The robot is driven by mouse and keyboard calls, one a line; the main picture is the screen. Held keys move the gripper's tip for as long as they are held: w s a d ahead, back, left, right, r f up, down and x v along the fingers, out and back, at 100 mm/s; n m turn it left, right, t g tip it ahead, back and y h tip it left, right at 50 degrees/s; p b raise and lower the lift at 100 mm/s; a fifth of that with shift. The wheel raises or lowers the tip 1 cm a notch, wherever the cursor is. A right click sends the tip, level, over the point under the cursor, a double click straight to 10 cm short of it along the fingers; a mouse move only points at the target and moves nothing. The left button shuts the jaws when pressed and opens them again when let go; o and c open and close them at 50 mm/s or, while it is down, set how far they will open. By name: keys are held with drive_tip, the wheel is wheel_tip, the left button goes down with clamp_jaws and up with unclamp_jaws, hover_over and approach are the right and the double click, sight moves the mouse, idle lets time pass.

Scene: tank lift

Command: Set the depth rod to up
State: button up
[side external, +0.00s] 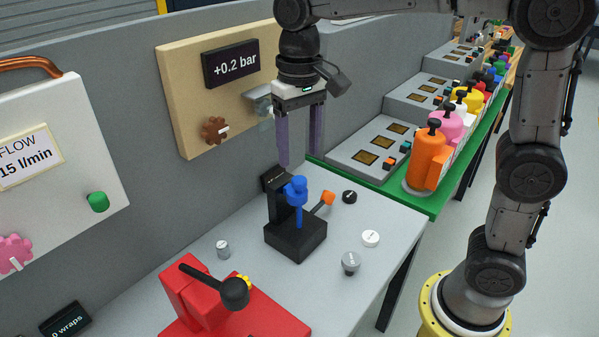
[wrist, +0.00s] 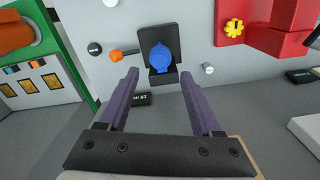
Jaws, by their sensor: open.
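A blue rod with a wider blue head (side external: 297,190) stands upright on a black stand (side external: 295,242) on the grey bench; I take it to be the depth rod. A lever with an orange knob (side external: 328,198) sticks out beside it. My gripper (side external: 299,157) points down, open and empty, above and a little behind the blue head. In the wrist view the blue head (wrist: 160,57) shows just beyond the gap between the purple fingertips (wrist: 159,75), apart from them. The lower rod is hidden there.
A red block with a black-knobbed lever (side external: 234,292) stands at the front. Several small round knobs (side external: 370,238) dot the bench around the stand. A beige panel (side external: 187,80) with a "+0.2 bar" display is behind. Orange and pink canisters (side external: 428,162) line the green-edged table at right.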

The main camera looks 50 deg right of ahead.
sight(300, 179)
wheel_tip(300, 179, down, 6)
idle(0.4)
clamp_jaws()
idle(1.3)
